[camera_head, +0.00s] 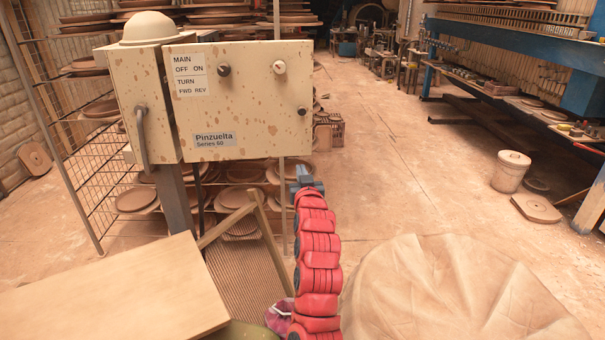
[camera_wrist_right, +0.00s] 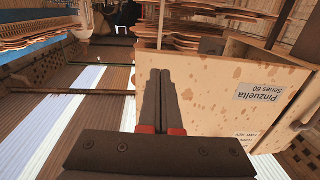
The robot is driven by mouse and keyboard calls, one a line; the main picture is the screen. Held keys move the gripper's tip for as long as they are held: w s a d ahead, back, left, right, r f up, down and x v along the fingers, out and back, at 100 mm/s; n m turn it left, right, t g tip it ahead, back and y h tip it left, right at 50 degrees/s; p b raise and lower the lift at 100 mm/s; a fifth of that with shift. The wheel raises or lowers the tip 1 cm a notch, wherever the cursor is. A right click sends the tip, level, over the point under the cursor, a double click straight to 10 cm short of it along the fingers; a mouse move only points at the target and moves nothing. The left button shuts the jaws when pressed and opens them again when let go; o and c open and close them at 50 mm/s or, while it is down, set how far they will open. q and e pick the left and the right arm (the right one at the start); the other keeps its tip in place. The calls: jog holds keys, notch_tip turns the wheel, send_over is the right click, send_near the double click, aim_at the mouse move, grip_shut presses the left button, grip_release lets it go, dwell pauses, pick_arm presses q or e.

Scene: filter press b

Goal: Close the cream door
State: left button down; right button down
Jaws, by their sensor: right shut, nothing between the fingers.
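The cream door (camera_head: 245,105) is a speckled panel with knobs, switch labels and a "Pinzuelta Series 60" plate. It stands out to the right of the cream cabinet (camera_head: 125,85), which has a grey handle (camera_head: 142,140); the door appears to be swung open. In the right wrist view the door (camera_wrist_right: 215,95) shows with its lettering upside down. My right gripper (camera_head: 303,172), on the red arm, is just below the door's lower right corner. In the wrist view its fingers (camera_wrist_right: 160,72) are together and empty; contact with the door is unclear. My left gripper is out of view.
Wire shelves with clay plates (camera_head: 135,200) stand behind the cabinet. A pale wooden board (camera_head: 110,300) lies at the front left, and a beige cloth-covered mound (camera_head: 450,295) at the front right.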

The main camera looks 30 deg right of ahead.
aim_at(298, 154)
jog(key=p+x, duration=0.3)
jog(key=x, duration=0.4)
jog(key=shift+r, duration=0.1)
jog(key=shift+w, duration=0.1)
jog(key=shift+d, duration=0.2)
